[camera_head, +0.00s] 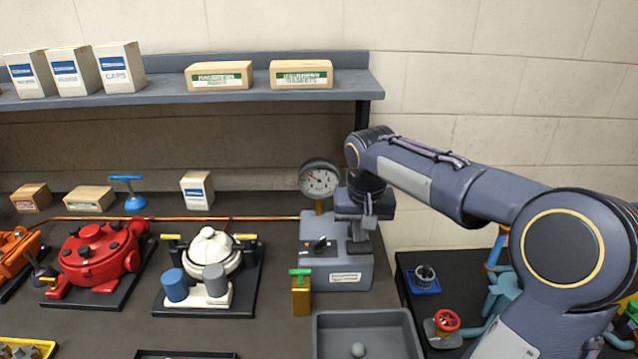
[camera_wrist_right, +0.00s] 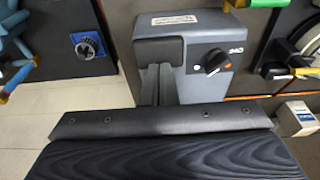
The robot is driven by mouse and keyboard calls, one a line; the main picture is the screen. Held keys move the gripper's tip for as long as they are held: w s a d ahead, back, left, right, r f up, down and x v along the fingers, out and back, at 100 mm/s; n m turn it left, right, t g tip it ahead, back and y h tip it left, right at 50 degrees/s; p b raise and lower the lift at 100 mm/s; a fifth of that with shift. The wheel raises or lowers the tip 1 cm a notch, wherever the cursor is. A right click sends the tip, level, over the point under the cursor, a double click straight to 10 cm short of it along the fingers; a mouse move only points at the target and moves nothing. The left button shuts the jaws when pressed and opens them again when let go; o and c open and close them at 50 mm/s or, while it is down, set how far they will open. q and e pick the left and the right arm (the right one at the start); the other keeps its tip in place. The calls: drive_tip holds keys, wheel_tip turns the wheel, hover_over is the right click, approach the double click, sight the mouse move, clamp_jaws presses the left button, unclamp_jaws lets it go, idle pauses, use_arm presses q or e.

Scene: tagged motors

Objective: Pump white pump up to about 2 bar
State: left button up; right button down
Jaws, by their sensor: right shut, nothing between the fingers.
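The white pump (camera_head: 208,252) stands on a black base plate on the bench, with a blue and a grey cylinder at its front. A grey box (camera_head: 335,276) stands to its right, with a black selector knob (camera_head: 320,244) and a dark pad (camera_head: 359,248) on top. A round dial gauge (camera_head: 320,179) rises behind the box; its reading is too small to tell. My right gripper (camera_head: 366,226) is shut and empty, pointing down over the dark pad. In the right wrist view its fingers (camera_wrist_right: 158,84) show close to the pad (camera_wrist_right: 157,52); contact is unclear. My left gripper is out of view.
A red pump (camera_head: 97,252) stands left of the white one. A small green-topped brass piece (camera_head: 301,292) stands before the box, and a grey tray (camera_head: 318,340) lies in front. A shelf (camera_head: 170,92) with cartons runs above. A copper pipe (camera_head: 255,218) runs along the back.

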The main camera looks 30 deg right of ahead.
drive_tip(key=shift+r+p, duration=2.2)
drive_tip(key=shift+r, duration=0.2)
drive_tip(key=shift+f, duration=0.2)
drive_tip(key=shift+r, duration=0.2)
wheel_tip(320, 180, up, 5)
drive_tip(key=p, duration=0.4)
drive_tip(key=shift+p, duration=0.35)
